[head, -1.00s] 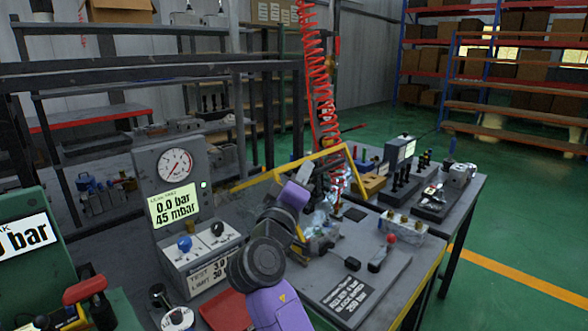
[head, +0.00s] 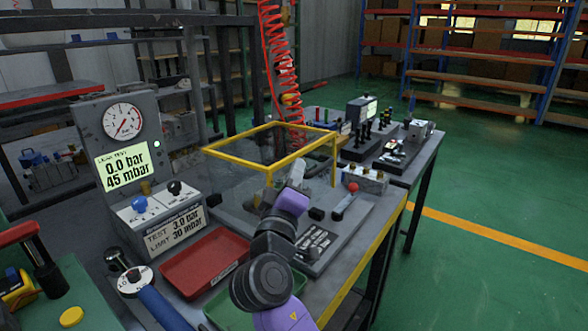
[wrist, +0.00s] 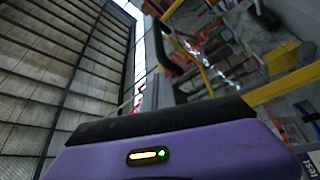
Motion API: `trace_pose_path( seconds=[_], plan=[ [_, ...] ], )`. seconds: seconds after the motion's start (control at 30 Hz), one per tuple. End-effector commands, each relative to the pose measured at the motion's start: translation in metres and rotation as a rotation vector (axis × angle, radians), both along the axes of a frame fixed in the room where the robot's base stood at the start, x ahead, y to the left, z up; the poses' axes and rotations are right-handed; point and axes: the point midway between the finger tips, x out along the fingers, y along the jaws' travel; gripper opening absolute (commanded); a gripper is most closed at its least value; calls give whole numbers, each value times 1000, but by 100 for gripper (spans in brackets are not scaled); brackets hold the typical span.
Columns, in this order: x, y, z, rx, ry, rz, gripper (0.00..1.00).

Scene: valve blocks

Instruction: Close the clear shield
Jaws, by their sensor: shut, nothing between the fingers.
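The clear shield (head: 237,163) is a see-through box with a yellow-edged top, standing over the test plate on the bench in the head view. Its top looks roughly level. I cannot tell whether its lower edge rests on the plate. My gripper (head: 297,170) is shut and empty, at the shield's near right side and partly in front of its yellow edge. Whether it touches the shield is unclear. In the wrist view a yellow bar (wrist: 285,84), likely the shield's edge, lies to the right beyond my purple hand.
The gauge box (head: 130,150), with a display and knobs, stands left of the shield. A red tray (head: 205,262) lies in front. A red coiled hose (head: 280,70) hangs behind. Green floor (head: 500,190) is open at right.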

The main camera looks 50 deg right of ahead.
Motion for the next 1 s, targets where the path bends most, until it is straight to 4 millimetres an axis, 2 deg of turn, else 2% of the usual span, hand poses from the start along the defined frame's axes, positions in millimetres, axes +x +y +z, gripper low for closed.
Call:
trace_pose_path(
  seconds=[0.43, 0.8, 1.0],
  plan=[
    [-1, 7, -1, 0, 0, 5, 0],
    [-25, 55, -16, 0, 1, 5, 0],
    [-32, 67, -20, 0, 0, 1, 0]
  ],
)
